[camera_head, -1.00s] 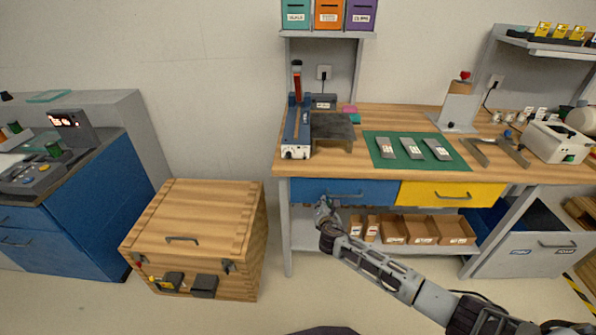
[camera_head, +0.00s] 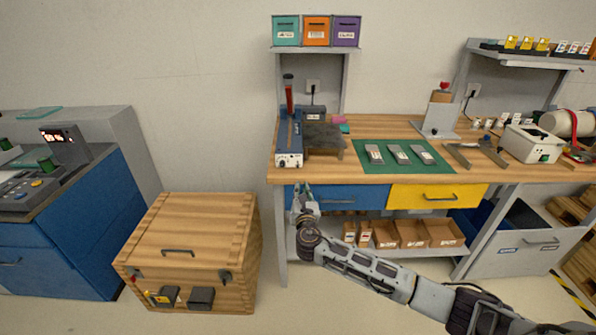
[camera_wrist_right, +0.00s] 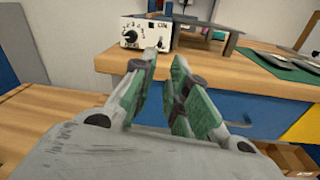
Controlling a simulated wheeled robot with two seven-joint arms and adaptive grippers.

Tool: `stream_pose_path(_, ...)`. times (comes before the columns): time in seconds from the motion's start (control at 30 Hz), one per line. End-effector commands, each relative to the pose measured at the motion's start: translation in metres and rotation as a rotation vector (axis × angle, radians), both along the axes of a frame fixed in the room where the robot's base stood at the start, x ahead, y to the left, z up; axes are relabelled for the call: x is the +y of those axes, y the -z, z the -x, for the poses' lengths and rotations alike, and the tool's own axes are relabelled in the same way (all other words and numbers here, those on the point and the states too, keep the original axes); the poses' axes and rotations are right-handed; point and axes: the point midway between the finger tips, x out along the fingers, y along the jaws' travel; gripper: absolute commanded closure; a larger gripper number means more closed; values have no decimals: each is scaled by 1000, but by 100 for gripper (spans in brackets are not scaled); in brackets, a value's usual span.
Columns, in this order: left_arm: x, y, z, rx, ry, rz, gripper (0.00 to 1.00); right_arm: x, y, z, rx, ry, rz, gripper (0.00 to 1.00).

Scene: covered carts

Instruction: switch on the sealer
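The sealer (camera_head: 290,138) is a long blue unit with a raised red-and-black lever, standing at the left end of the wooden bench top. Its pale front panel (camera_head: 288,160) faces the bench's front edge. In the right wrist view the panel (camera_wrist_right: 145,33) shows a dark dial with marks around it and small controls at its lower edge. My right gripper (camera_head: 301,192) is just below the bench edge, under the sealer's front and apart from it. In the wrist view its green-padded fingers (camera_wrist_right: 165,65) are apart, with nothing between them. My left gripper is not in view.
The bench front edge (camera_head: 400,178) and blue drawer (camera_head: 340,197) are close to my right gripper. A dark stand (camera_head: 324,139) is beside the sealer, and a green mat (camera_head: 376,163) lies farther right. A wooden crate (camera_head: 190,238) stands on the floor at left.

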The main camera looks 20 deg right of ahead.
Motion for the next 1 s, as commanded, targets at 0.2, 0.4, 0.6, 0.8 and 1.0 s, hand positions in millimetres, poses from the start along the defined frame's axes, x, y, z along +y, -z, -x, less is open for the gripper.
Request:
stream_pose_path(0.2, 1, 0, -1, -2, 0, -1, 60, -1, 0, -5, 0, 1, -1, 84)
stream_pose_path(0.4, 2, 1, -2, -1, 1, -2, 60, -4, 0, -18, 0, 1, -1, 84)
stream_pose_path(0.6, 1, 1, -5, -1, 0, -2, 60, -7, 0, -37, 0, 1, -1, 84)
stream_pose_path(0.8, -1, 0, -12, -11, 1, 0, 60, -12, 0, -55, 0, 1, -1, 84)
stream_pose_path(1.0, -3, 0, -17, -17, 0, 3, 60, -15, 1, -72, 0, 1, -2, 84)
